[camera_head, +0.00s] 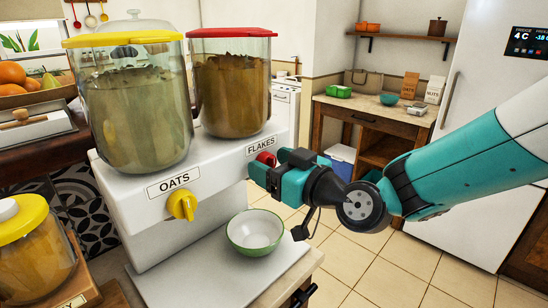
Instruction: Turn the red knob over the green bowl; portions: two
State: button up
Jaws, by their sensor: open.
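The red knob (266,159) is on the front of the white dispenser (140,220), under the FLAKES label and the red-lidded container (232,90). My gripper (264,168) is open at this knob, with its dark and teal fingers close around or just in front of it. They partly hide the knob, and I cannot tell whether they touch it. The green bowl (255,231) stands upright on the pale surface below my gripper and looks empty. I cannot tell whether it is straight under the red knob's outlet, which is hidden.
The yellow knob (182,204) under the OATS label is to the left, below the yellow-lidded container (135,110). A yellow-lidded jar (35,255) stands at the lower left. The tiled floor (400,265) at right is clear. A wooden side table (375,118) is behind.

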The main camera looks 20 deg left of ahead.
jog(key=shift+c, duration=0.4)
jog(key=c, duration=0.8)
jog(key=shift+m, duration=0.4)
jog(key=m+b, duration=0.1)
jog(key=m, duration=0.2)
jog(key=shift+w+m, duration=0.1)
jog(key=shift+m, duration=0.2)
jog(key=m, duration=0.4)
jog(key=shift+m, duration=0.3)
jog(key=m+p, duration=0.1)
jog(key=m, duration=0.3)
jog(key=m+p, duration=0.1)
jog(key=m, duration=0.3)
jog(key=shift+w+d+f+m+p, duration=0.1)
jog(key=shift+f+m+p, duration=0.1)
jog(key=shift+m+p, duration=0.15)
jog(key=shift+m, duration=0.25)
